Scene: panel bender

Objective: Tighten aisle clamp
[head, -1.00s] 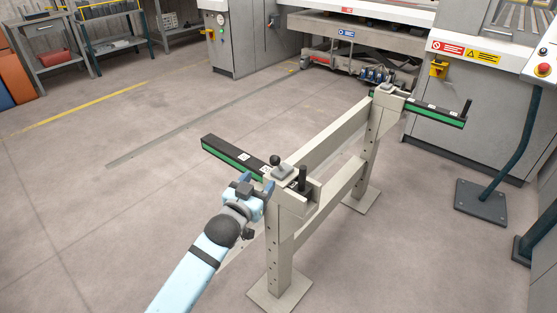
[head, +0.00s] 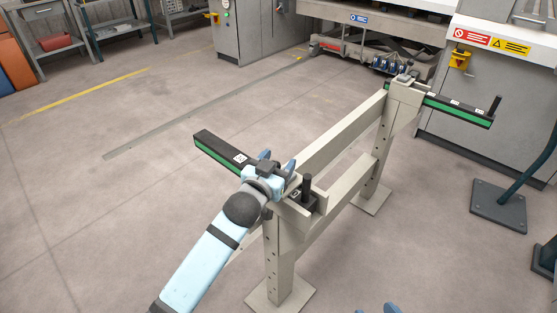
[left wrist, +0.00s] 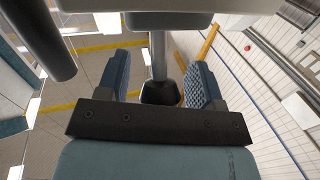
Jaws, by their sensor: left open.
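A beige stand (head: 345,130) carries a black-and-green arm with a clamp at each end. The near arm (head: 215,152) points left; its clamp is largely hidden behind my left gripper (head: 275,168). The gripper is open at the near clamp's top. In the left wrist view, a black knob (left wrist: 160,92) on a grey shaft shows between the blue fingers of the left gripper (left wrist: 161,85), with gaps beside it. The far clamp (head: 405,80) sits on the far post. Two blue tips of my right gripper (head: 376,310) barely show at the bottom edge.
A black upright pin (head: 307,188) stands close right of my left gripper. Another pin (head: 494,105) ends the far arm (head: 458,110). Grey machines (head: 470,80) stand behind. The floor (head: 110,210) left of the stand is clear.

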